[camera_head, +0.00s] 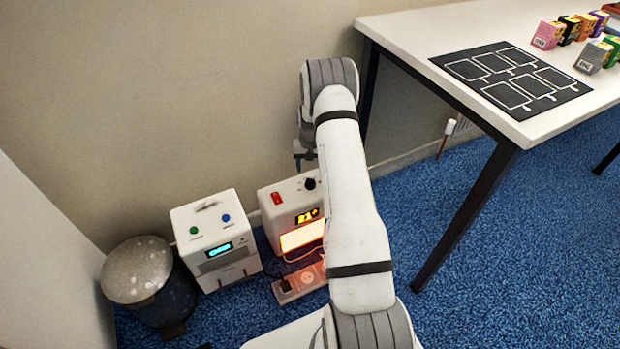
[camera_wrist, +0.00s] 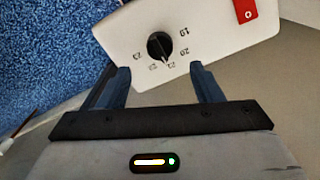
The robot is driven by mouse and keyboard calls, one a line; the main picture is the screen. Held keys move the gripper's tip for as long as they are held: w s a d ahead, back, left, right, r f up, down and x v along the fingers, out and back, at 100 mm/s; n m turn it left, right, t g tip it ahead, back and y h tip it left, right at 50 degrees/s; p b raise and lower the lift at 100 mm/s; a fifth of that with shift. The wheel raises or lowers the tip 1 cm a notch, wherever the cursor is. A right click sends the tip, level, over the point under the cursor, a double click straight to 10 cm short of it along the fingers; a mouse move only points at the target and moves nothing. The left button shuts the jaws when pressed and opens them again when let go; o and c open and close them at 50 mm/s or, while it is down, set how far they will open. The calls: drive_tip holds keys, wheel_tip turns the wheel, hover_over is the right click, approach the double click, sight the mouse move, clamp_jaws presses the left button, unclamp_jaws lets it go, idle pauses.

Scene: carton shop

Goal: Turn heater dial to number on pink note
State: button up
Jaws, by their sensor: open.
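The white heater (camera_head: 268,216) stands on the floor by the wall, with a glowing orange front and a lit orange display (camera_head: 307,216). Its black dial (camera_head: 310,184) is on the top face. In the wrist view the dial (camera_wrist: 159,45) has small numbers around it, upside down; 19 and 20 are legible, others blurred. Its white pointer mark faces the gripper side, around 21 or 22. My gripper (camera_wrist: 157,75) is open and empty, its fingers spread short of the dial, apart from it. In the head view my arm hides part of the heater. I see no pink note.
A red switch (camera_wrist: 245,10) is on the heater top. A white machine (camera_head: 214,225) with green and blue buttons and a pedal bin (camera_head: 138,272) stand left. A power strip (camera_head: 300,282) lies in front. A white table (camera_head: 430,38) with a black mat and small boxes stands right.

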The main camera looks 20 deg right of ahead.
sight(310, 180)
wheel_tip(310, 180, down, 8)
drive_tip(key=shift+r+b, duration=0.1)
drive_tip(key=shift+b, duration=1)
drive_tip(key=shift+c, duration=0.2)
drive_tip(key=c, duration=0.9)
